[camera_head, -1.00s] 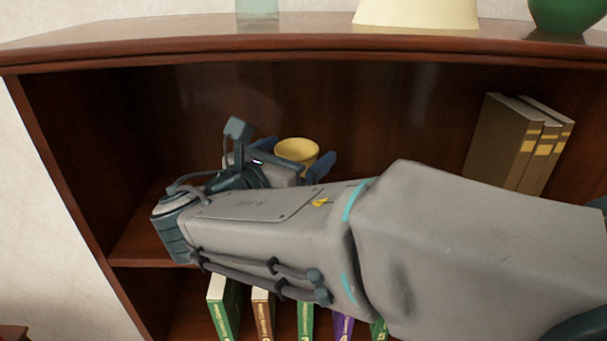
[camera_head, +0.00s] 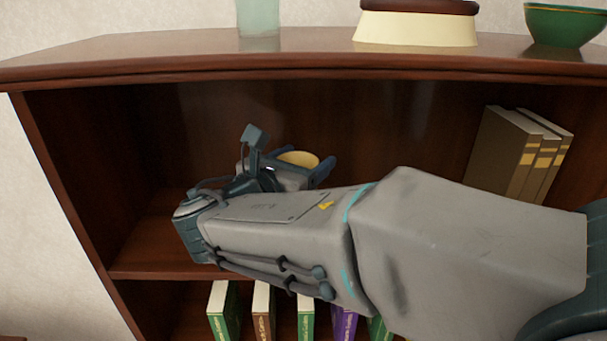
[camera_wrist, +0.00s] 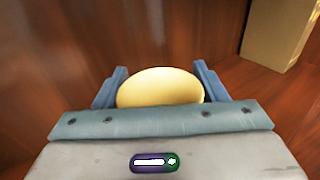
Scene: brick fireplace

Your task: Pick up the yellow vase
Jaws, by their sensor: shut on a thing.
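The yellow vase (camera_head: 299,158) is inside the upper shelf compartment of the wooden bookcase, and only its rim and upper part show in the head view. My gripper (camera_head: 309,165) is shut on it, with one finger on either side. In the wrist view the yellow vase (camera_wrist: 160,87) lies between the two blue fingers of my gripper (camera_wrist: 160,90). Its lower part is hidden by my gripper, so I cannot tell whether it touches the shelf.
Brown books (camera_head: 505,152) stand at the right of the compartment. The bookcase top (camera_head: 180,52) hangs above my arm and holds a pale glass (camera_head: 257,18), a cream object (camera_head: 415,27) and a green bowl (camera_head: 566,24). Several books (camera_head: 263,312) stand on the shelf below.

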